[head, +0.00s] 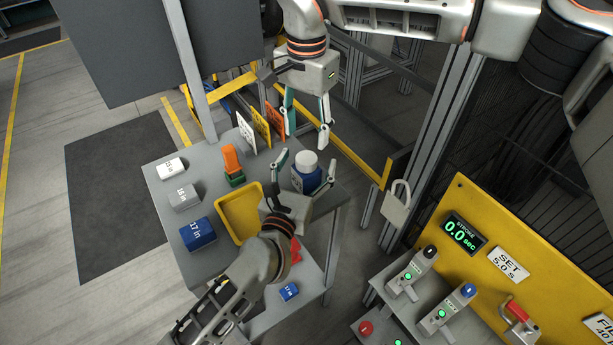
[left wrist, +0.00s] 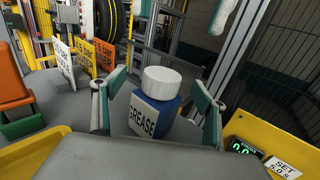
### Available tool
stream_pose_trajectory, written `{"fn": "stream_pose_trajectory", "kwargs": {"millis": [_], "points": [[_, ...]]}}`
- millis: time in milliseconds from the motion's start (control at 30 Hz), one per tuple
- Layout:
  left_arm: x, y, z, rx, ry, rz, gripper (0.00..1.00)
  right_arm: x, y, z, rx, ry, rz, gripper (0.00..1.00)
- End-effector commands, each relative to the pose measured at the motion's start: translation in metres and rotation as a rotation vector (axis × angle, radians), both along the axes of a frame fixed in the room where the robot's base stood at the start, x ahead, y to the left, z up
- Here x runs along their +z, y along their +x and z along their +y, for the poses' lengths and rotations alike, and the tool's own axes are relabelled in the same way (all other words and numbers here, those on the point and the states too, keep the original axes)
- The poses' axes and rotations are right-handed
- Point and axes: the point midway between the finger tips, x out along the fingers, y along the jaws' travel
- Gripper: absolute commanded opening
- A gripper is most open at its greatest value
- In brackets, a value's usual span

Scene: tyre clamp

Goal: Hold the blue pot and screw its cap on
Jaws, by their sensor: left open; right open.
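The blue pot (head: 304,182) stands upright near the right edge of the grey table, and its GREASE label shows in the left wrist view (left wrist: 152,118). The white cap (head: 306,160) sits on top of the pot; I cannot tell how tightly. It also shows in the left wrist view (left wrist: 162,82). My left gripper (head: 305,167) is open, with its fingers on either side of the pot and visible gaps between. My right gripper (head: 307,135) is open and empty, pointing down above the cap.
A yellow tray (head: 240,212) and an orange and green object (head: 233,166) are left of the pot. Several labelled blocks, including a blue one (head: 198,234), line the table's left side. Upright sign cards (head: 261,128) stand behind. A yellow control panel (head: 515,235) is at the right.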

Motion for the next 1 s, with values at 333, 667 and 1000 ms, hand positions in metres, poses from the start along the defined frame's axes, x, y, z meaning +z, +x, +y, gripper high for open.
{"fn": "stream_pose_trajectory", "kwargs": {"millis": [333, 667, 1000], "points": [[-0.0001, 0.0007, -0.0002, 0.000, 0.000, 0.000, 0.54, 0.0000, -0.0001, 0.0001, 0.000, 0.000, 0.000, 0.47], [-0.0002, 0.0004, -0.0002, 0.000, 0.000, 0.000, 0.00, -0.0003, -0.0004, 0.0005, -0.036, 0.001, 0.001, 0.47], [-0.0003, 0.0004, -0.0002, 0.000, 0.000, 0.001, 0.00, -0.0008, -0.0010, 0.0009, -0.500, -0.001, 0.003, 0.47]]}}
